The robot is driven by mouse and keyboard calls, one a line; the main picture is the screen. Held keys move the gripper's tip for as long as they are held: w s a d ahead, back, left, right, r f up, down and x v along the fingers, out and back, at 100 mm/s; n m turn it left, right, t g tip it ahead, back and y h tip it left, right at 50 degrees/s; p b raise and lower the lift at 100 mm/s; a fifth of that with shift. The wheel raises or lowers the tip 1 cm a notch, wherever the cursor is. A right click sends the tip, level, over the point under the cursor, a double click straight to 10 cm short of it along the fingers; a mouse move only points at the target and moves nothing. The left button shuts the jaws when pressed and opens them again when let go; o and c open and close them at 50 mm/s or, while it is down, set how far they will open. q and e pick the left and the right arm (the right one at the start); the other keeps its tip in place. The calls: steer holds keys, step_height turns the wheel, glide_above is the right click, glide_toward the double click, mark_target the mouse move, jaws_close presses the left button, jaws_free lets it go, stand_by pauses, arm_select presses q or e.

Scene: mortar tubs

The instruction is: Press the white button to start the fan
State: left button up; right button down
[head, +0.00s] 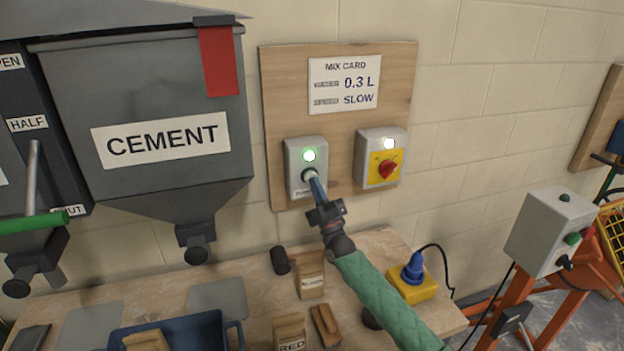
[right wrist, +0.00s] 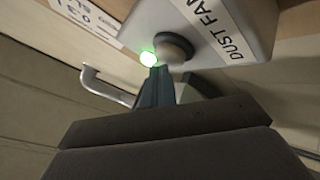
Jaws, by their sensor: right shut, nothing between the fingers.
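The dust fan's control box (head: 293,160) is a light grey box on the wooden wall board. A lit green lamp (head: 309,155) sits above its round button (head: 308,174). In the right wrist view the box is labelled DUST FAN, with the lamp (right wrist: 147,58) glowing beside the button (right wrist: 178,47), which looks grey-white in shade. My right gripper (head: 317,186) is shut and empty, its fingertips right at the button. In the right wrist view the fingertips (right wrist: 158,76) overlap the button's edge; I cannot tell whether they press it. My left gripper is not in view.
A second box with a red knob (head: 387,168) on yellow hangs to the right. The cement hopper (head: 150,100) is at left. The bench below holds bags, a blue tub (head: 170,330) and a yellow socket box (head: 412,287). A grey control box (head: 545,230) stands at right.

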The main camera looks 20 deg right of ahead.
steer(key=s+p, duration=0.2)
steer(key=s, duration=0.4)
stand_by(0.6)
steer(key=shift+d+f, duration=0.1)
